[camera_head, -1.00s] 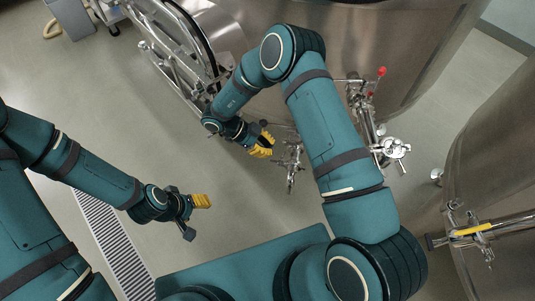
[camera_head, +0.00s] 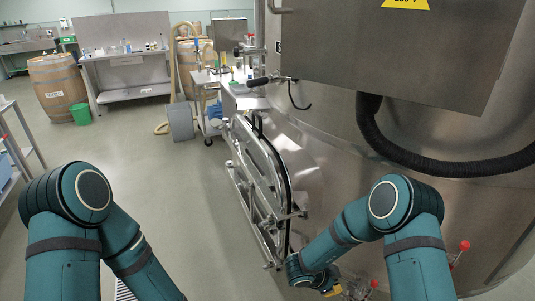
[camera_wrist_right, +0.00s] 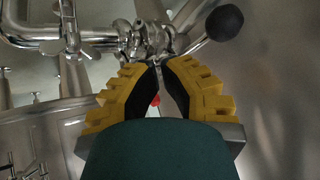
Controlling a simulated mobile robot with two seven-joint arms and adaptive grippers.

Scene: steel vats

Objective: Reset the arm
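My right gripper (camera_head: 331,286) shows low in the head view, partly cut by the bottom edge, below the round vat door. In the right wrist view its two yellow fingers (camera_wrist_right: 160,68) lean together. Their black pads come close at the tips, with a narrow gap below them. I see nothing held. Steel pipe and valve fittings (camera_wrist_right: 135,38) lie behind the tips; whether they touch cannot be told. My right arm (camera_head: 412,240) is bent, with its elbow up. My left arm (camera_head: 75,240) runs down out of the picture, and its gripper is not in view.
The large steel vat (camera_head: 330,140) with its hinged door (camera_head: 262,185) stands close to my right arm. A hanging black hose (camera_head: 440,160) and red-knobbed valve (camera_head: 463,246) are at the right. Clear floor (camera_head: 150,170) lies between the arms, with barrels and benches far behind.

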